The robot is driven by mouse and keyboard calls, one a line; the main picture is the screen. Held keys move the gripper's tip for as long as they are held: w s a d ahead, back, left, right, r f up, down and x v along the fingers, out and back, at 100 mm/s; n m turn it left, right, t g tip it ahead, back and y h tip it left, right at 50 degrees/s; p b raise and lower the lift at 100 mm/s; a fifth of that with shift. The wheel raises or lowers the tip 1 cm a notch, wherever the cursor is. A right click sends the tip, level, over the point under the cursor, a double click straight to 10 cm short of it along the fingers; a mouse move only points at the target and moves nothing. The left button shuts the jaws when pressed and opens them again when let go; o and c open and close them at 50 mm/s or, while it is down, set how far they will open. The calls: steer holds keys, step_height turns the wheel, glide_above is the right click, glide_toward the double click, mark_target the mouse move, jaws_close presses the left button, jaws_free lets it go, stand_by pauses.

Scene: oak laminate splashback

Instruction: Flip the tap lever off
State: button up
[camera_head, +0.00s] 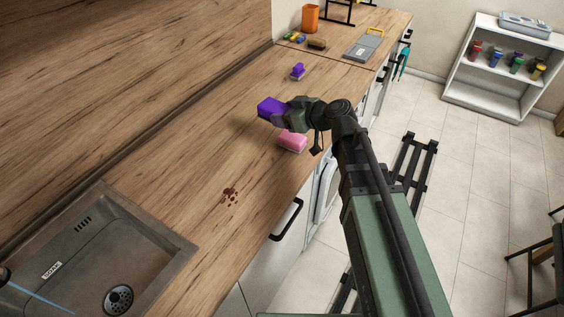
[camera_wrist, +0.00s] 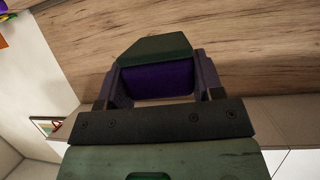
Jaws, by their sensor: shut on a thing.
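A dark rounded end, perhaps the tap spout (camera_head: 5,275), shows at the left edge of the head view. A thin blue stream (camera_head: 35,295) runs from it across the sink (camera_head: 168,245). The tap lever is not visible in either view. My gripper (camera_head: 284,114) is far from the sink, above the counter in the middle of the head view. It is shut on a purple block (camera_head: 269,106), like a sponge. In the wrist view, the purple block (camera_wrist: 158,80) sits between the fingers.
A pink sponge (camera_head: 292,142) lies on the wooden counter (camera_head: 180,160) just below my gripper. Reddish-brown spots (camera_head: 230,196) mark the counter between it and the sink. A smaller purple object (camera_head: 297,71), an orange container (camera_head: 310,18) and a grey board (camera_head: 363,46) are farther back.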

mark_target(285, 168)
step_height(285, 168, down, 20)
steer(key=b, duration=1.9)
steer(key=shift+b, duration=0.35)
steer(key=shift+r+p, duration=0.25)
steer(key=shift+p, duration=0.05)
steer(key=shift+f+b, duration=0.3)
steer(key=o, duration=0.9)
steer(key=shift+r, duration=0.1)
